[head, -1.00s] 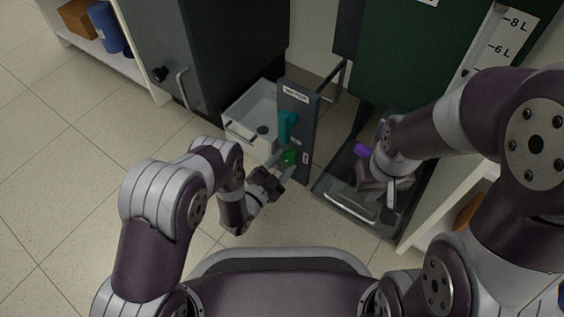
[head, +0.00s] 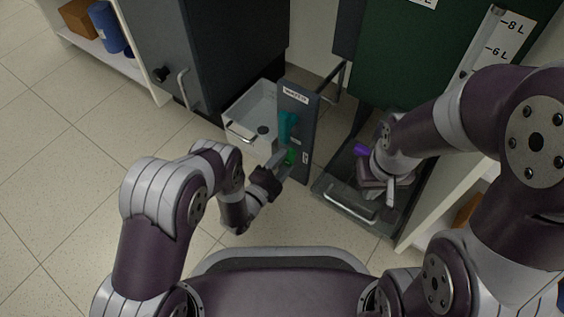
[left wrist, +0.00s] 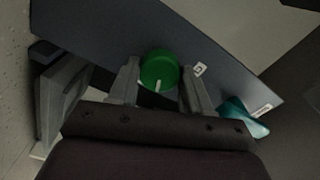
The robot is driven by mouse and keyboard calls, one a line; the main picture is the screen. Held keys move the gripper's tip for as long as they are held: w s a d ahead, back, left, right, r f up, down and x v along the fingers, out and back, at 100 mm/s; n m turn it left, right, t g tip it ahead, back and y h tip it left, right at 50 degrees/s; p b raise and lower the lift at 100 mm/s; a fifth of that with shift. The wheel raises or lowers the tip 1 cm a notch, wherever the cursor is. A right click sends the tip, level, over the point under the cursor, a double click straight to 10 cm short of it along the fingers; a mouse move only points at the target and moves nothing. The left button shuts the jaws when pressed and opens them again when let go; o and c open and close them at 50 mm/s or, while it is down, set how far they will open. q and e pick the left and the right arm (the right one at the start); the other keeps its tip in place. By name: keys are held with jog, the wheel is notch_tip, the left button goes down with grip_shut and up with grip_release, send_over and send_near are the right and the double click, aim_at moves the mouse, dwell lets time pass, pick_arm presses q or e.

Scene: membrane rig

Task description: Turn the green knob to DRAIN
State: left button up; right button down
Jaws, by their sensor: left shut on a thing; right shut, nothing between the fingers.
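The green knob (head: 291,156) sits low on the grey upright panel (head: 297,106). My left gripper (head: 283,161) is shut on it. In the left wrist view the round green knob (left wrist: 159,68) shows between the two fingers of my left gripper (left wrist: 160,84), one on each side. A white mark on its face points down in that view. A small white label (left wrist: 200,69) is beside the knob; its lettering is too small to read surely. My right gripper (head: 372,183) is shut and empty over the clear tray, its fingertips partly hidden.
A teal handle (head: 287,126) is above the knob on the panel. A white basin (head: 240,117) stands behind on the left. A clear tray (head: 342,206) is to the right, with a purple object (head: 361,150) by my right gripper. A green tank (head: 418,60) stands behind.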

pick_arm(q)
jog(key=shift+m, duration=0.3)
jog(key=m, duration=0.3)
